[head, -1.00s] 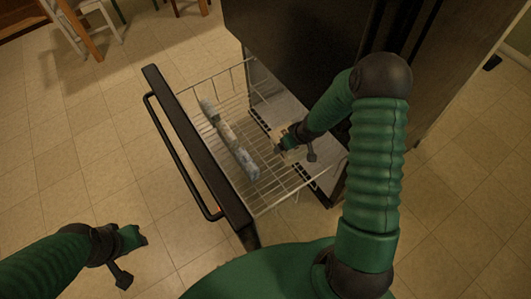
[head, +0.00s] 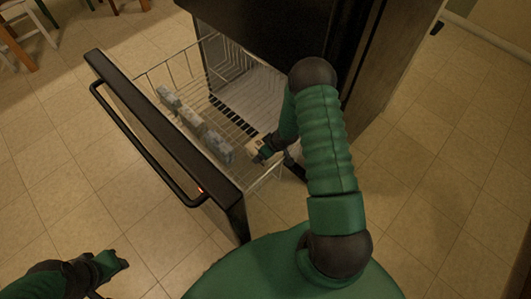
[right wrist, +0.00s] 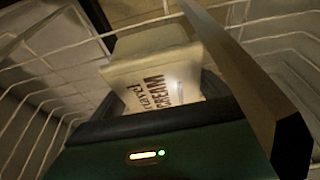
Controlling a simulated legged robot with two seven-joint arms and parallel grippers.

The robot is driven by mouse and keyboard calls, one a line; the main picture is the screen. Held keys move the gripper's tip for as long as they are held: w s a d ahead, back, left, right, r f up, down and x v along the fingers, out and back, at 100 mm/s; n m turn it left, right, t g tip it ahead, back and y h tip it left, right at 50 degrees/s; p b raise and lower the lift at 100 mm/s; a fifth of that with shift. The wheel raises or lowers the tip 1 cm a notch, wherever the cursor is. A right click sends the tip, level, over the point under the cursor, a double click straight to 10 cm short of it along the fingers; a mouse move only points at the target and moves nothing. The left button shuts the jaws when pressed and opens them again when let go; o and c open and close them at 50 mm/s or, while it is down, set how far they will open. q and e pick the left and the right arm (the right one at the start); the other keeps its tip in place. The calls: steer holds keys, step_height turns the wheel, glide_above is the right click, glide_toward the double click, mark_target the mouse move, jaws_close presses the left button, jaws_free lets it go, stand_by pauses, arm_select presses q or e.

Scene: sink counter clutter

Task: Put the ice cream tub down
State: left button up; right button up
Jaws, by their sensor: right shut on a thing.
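The ice cream tub (right wrist: 155,75) is cream-coloured with dark lettering, "CREAM" among it, and fills the middle of the right wrist view. My right gripper (head: 259,151) is shut on it, inside the wire basket of the pulled-out freezer drawer (head: 165,125). In the head view only a small pale part of the tub (head: 254,143) shows beside the gripper. Whether the tub touches the basket floor I cannot tell. My left gripper (head: 115,263) is low at the left over the floor, away from the drawer; its jaws are too small to read.
The back part of the basket looks clear. The dark fridge body (head: 270,40) rises behind the drawer. Tiled floor (head: 60,160) is open at the left.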

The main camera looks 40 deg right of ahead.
steer(key=shift+d, duration=0.25)
steer(key=o, duration=1.6)
steer(key=shift+d+f, duration=0.15)
steer(key=shift+d, duration=0.1)
steer(key=shift+c, duration=0.2)
steer(key=shift+o, duration=1.1)
steer(key=shift+d+f, duration=0.1)
steer(key=shift+d, duration=0.1)
steer(key=shift+a+r, duration=0.3)
steer(key=shift+r, duration=0.05)
steer(key=p+v, duration=0.2)
steer(key=v, duration=0.3)
steer(key=p+v, duration=0.3)
steer(key=v, duration=0.2)
steer(key=shift+s+d+r, duration=0.15)
steer(key=shift+d+r, duration=0.05)
steer(key=shift+r, duration=0.15)
steer(key=shift+s+r, duration=0.15)
steer(key=shift+r, duration=0.2)
arm_select(q)
steer(key=r, duration=0.3)
steer(key=d+r, duration=0.1)
steer(key=r, duration=0.1)
steer(key=shift+r, duration=0.35)
arm_select(e)
steer(key=shift+s+a, duration=0.1)
steer(key=shift+a, duration=0.05)
